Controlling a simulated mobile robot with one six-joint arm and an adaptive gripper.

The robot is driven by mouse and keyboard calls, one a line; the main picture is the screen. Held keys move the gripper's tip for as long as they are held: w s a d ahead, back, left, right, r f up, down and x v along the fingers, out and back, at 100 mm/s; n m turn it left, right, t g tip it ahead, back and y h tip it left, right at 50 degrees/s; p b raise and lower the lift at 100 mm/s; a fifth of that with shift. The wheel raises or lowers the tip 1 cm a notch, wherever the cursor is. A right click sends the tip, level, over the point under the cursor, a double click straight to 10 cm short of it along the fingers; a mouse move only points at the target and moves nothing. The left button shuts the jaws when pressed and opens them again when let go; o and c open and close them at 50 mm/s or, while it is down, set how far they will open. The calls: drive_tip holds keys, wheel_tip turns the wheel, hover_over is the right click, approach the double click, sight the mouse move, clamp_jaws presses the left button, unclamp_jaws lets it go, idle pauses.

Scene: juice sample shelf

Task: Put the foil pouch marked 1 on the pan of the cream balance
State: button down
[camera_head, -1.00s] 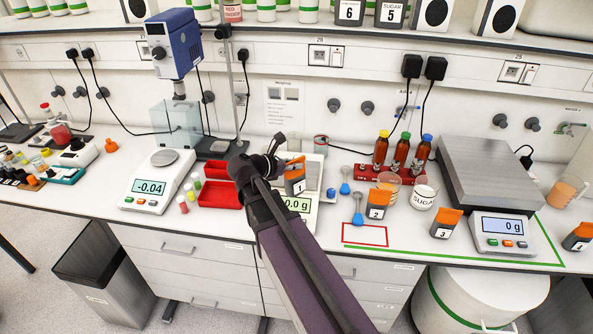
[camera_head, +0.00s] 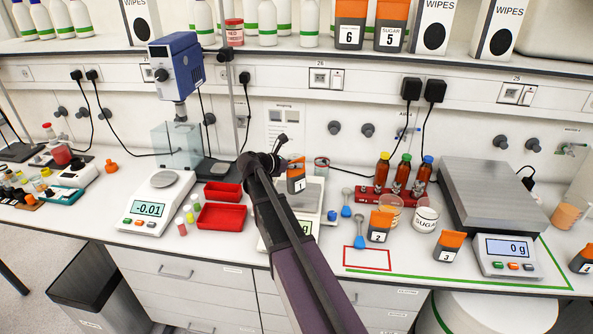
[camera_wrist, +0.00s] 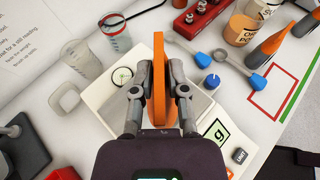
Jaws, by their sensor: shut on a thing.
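The foil pouch marked 1 (camera_head: 296,181), orange-topped with a dark front and white label, is upright in my gripper (camera_head: 280,172). The wrist view shows the pouch (camera_wrist: 158,70) edge-on between both fingers of my gripper (camera_wrist: 157,88), which is shut on it. Pouch and gripper are over the cream balance (camera_head: 317,213), whose body also shows in the wrist view (camera_wrist: 97,98). Its pan (camera_head: 314,192) is partly hidden behind the pouch and arm. I cannot tell whether the pouch touches the pan. The balance's green display (camera_wrist: 217,132) is partly covered.
Left are a white balance (camera_head: 142,227) reading -0.01 and red trays (camera_head: 221,217). Right are blue-ended spoons (camera_head: 346,211), pouch 2 (camera_head: 379,227), a sugar cup (camera_head: 425,217), pouch 3 (camera_head: 447,246) and a large grey balance (camera_head: 489,190). A red-outlined rectangle (camera_head: 367,259) is empty.

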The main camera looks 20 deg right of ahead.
sight(295, 169)
drive_tip(key=shift+w+d, duration=0.25)
drive_tip(key=shift+w, duration=0.25)
drive_tip(key=shift+w+d, duration=0.2)
drive_tip(key=shift+w, duration=0.3)
drive_tip(key=shift+w+f+b, duration=0.15)
drive_tip(key=shift+f+b, duration=1.7)
drive_tip(key=shift+f, duration=0.1)
drive_tip(key=c, duration=0.6)
unclamp_jaws()
drive_tip(key=shift+c, duration=0.2)
drive_tip(key=shift+r, duration=0.2)
